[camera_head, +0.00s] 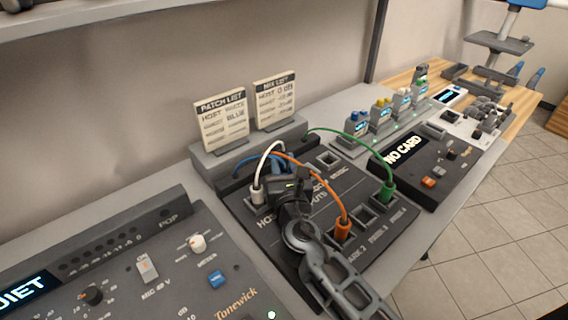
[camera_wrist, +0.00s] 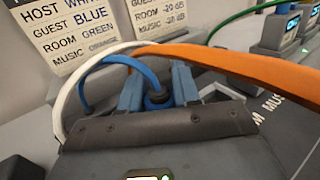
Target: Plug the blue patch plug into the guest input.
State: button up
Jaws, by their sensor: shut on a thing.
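My gripper (camera_head: 288,190) is over the dark patch panel (camera_head: 378,240). In the wrist view my gripper (camera_wrist: 157,92) has its two blue fingers shut on the blue patch plug (camera_wrist: 157,98), whose blue cable arches up and to the left. The blue cable (camera_head: 248,160) also shows at the panel's back left in the head view. The plug's lower end and the socket beneath it are hidden, so I cannot tell whether it is seated. The guest input and its label are covered by my gripper and arm.
A white plug (camera_head: 257,195), an orange plug (camera_head: 342,230) and a green plug (camera_head: 388,192) stand in the panel. Their cables arch over it; the white and orange ones pass close to my gripper. The patch list card (camera_head: 221,120) reads guest blue.

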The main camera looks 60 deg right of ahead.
jog(key=shift+f+p, duration=0.15)
jog(key=shift+p, duration=1.05)
dwell(0.3)
jog(key=shift+w+f, duration=0.1)
jog(key=shift+f, duration=0.15)
dwell(0.3)
jog(key=o, duration=0.7)
jog(key=shift+o, duration=0.2)
